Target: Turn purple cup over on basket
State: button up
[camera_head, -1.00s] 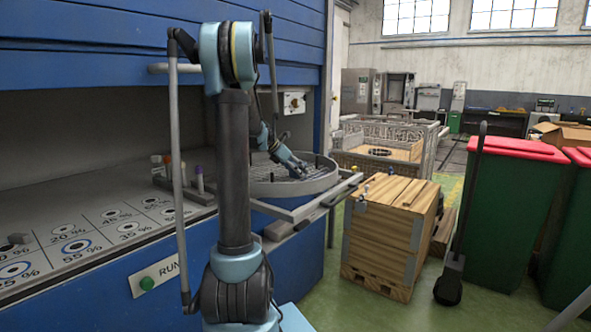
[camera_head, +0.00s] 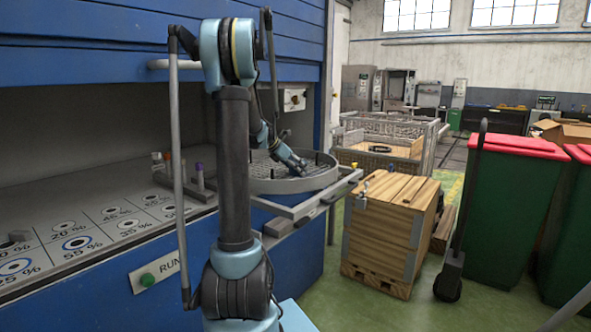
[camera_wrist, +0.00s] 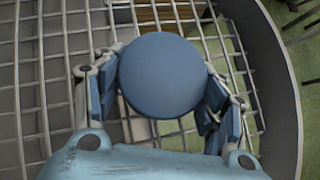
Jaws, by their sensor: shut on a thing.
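My gripper (camera_head: 299,166) reaches down inside the round grey basket (camera_head: 292,186), which has a wire-mesh floor and a solid rim. In the wrist view my gripper (camera_wrist: 163,92) is shut on a cup (camera_wrist: 162,72), with one finger on each side. The cup shows a plain round, closed face towards the camera and looks slate blue rather than purple. Its sides and far end are hidden, so I cannot tell whether it touches the mesh. The basket's wire grid (camera_wrist: 52,75) lies beneath it, and the curved rim (camera_wrist: 272,55) is to the right. The cup is not clear in the head view.
The basket rests on grey rails (camera_head: 310,205) beyond the counter. A wooden crate (camera_head: 385,240) and green bins (camera_head: 510,215) stand to the right.

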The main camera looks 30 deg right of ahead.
jog(key=o, duration=1.3)
jog(key=shift+a, duration=0.1)
jog(key=v, duration=0.7)
jog(key=shift+w+a+r, duration=0.1)
jog(key=shift+a, duration=0.05)
